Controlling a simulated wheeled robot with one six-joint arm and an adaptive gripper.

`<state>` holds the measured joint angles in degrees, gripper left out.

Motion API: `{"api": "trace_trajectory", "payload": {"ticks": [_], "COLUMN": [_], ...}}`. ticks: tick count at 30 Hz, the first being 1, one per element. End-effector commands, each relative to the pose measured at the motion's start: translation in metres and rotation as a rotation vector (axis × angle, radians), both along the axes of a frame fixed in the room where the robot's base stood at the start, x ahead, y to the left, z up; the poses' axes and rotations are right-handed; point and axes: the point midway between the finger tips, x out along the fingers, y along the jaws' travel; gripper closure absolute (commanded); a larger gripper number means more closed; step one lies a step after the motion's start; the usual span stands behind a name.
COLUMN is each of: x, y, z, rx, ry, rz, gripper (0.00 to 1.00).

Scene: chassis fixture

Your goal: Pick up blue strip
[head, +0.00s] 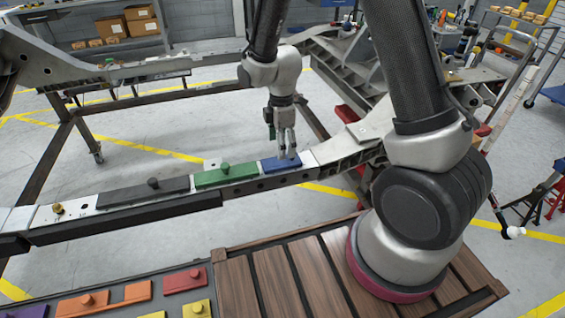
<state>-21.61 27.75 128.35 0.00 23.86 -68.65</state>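The blue strip (271,166) lies on the top of the chassis rail, at the right end of a row of strips. My gripper (286,153) points down right over the blue strip, with its fingertips at or just above the strip's upper surface. The fingers cover the middle of the strip, so any knob there is hidden. I cannot tell whether the fingers touch the strip or how far apart they are.
A green strip (226,177) with a knob lies just left of the blue one, then a black strip (120,194). Below, several red, orange and yellow strips (184,281) lie beside a wooden platform (240,300). The long chassis rail (46,217) runs across the view.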

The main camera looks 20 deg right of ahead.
Motion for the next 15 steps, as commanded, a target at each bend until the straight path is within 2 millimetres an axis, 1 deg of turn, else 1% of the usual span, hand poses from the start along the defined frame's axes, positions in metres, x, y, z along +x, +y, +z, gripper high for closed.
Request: {"api": "trace_trajectory", "payload": {"ticks": [10,12,15], "x": [0.002,0.002,0.003], "y": [0.001,0.001,0.001], "z": [-0.051,-0.058,-0.062], "rx": [-0.001,-0.001,0.000], "ry": [0.003,0.003,0.001], "rz": [-0.004,-0.004,-0.004], "gripper": [0.25,0.25,0.25]}}
